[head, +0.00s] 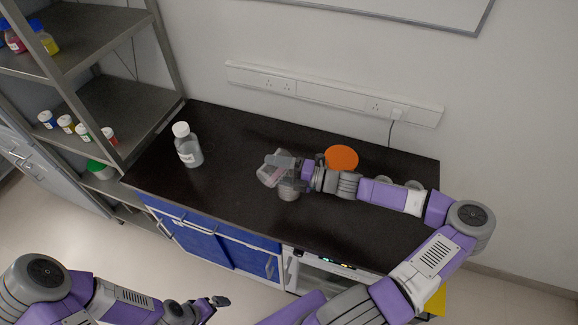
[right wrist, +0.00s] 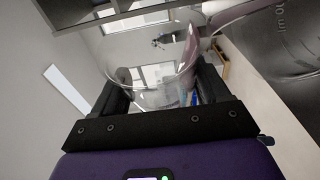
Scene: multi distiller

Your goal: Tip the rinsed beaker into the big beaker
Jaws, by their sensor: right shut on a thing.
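My right gripper (head: 284,164) is shut on a small clear beaker (head: 269,174) with a pinkish tint, held tilted over the bench. In the right wrist view the glass of this beaker (right wrist: 155,92) sits between the two dark fingers, with a pinkish part toward the upper right. The big beaker (head: 289,191) stands on the black bench just below the gripper, partly hidden by it. Graduation marks show on its large glass wall (right wrist: 288,45) at the right of the wrist view. My left gripper (head: 218,301) hangs low before the bench, its fingers unclear.
A white-capped bottle (head: 188,149) stands on the bench at the left. A shelf rack (head: 105,108) with small bottles stands at the left. The bench's left front is clear.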

